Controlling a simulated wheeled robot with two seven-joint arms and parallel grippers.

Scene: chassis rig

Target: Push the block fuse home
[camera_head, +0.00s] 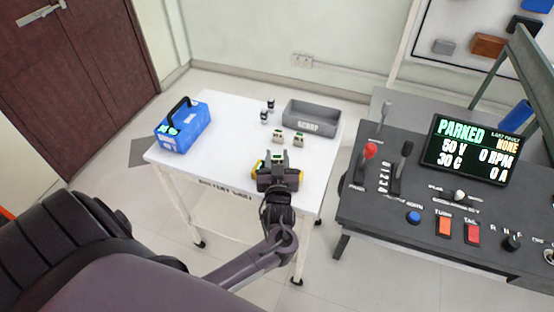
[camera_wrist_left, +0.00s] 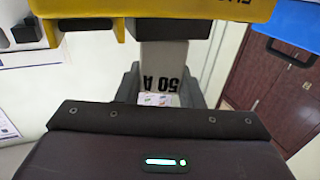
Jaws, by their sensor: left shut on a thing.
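The block fuse (camera_wrist_left: 163,60) is a pale block marked "50 A", seen upside down in the left wrist view. It stands between the dark fingers of my left gripper (camera_head: 277,172), which is shut on it. In the head view the gripper is over the front right part of the white table and mostly hides the fuse. A yellow part with dark lettering (camera_wrist_left: 160,8) crosses the top of the wrist view. I cannot tell how deep the fuse is seated. My right gripper is not in view.
A blue box (camera_head: 183,128) with a black handle stands at the table's left. A grey scrap tray (camera_head: 310,120) is at the back right, with small pale-green blocks (camera_head: 299,139) before it. A control console (camera_head: 370,208) stands right. The table's left middle is clear.

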